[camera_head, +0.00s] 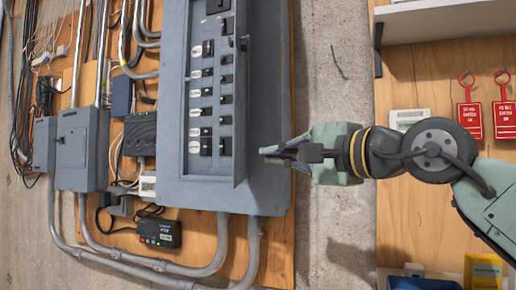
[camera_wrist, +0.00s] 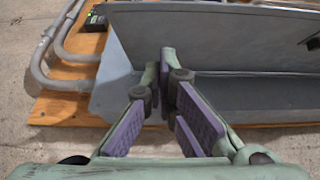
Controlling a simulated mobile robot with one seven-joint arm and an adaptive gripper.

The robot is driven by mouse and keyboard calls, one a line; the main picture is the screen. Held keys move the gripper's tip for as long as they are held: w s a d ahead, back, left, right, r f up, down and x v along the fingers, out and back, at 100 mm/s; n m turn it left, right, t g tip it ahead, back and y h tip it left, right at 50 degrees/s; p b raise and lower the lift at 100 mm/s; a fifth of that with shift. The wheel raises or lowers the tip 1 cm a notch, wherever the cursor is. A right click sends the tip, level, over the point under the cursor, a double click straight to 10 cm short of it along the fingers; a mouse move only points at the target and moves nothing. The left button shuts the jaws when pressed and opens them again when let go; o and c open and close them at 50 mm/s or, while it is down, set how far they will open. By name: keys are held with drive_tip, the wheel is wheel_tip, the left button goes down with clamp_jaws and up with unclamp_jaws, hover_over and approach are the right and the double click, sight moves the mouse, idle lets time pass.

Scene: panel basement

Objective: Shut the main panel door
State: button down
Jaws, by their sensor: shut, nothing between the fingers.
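The main panel (camera_head: 268,115) is a large grey box on the wall with rows of black breakers (camera_head: 206,105). Its grey door (camera_head: 241,95) stands open, swung out from the box and seen nearly edge-on, with a small dark latch (camera_head: 244,42). In the wrist view the door (camera_wrist: 225,35) is a broad upright sheet over the grey panel front (camera_wrist: 260,95). My gripper (camera_head: 268,153) is to the right of the door, level with its lower part. Its fingers (camera_wrist: 166,62) are shut and empty, tips close to the door; I cannot tell whether they touch.
Smaller grey boxes (camera_head: 75,150), conduits (camera_head: 215,262) and a black device (camera_head: 160,232) are left of and below the panel. Red tags (camera_head: 470,118) hang on the right board. A bare concrete strip (camera_head: 335,60) lies between the boards.

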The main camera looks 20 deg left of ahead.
sight(237, 155)
drive_tip(key=shift+s+a, duration=0.35)
drive_tip(key=shift+a, duration=0.5)
drive_tip(key=shift+s+a, duration=0.35)
drive_tip(key=shift+a, duration=0.5)
drive_tip(key=shift+s, duration=0.1)
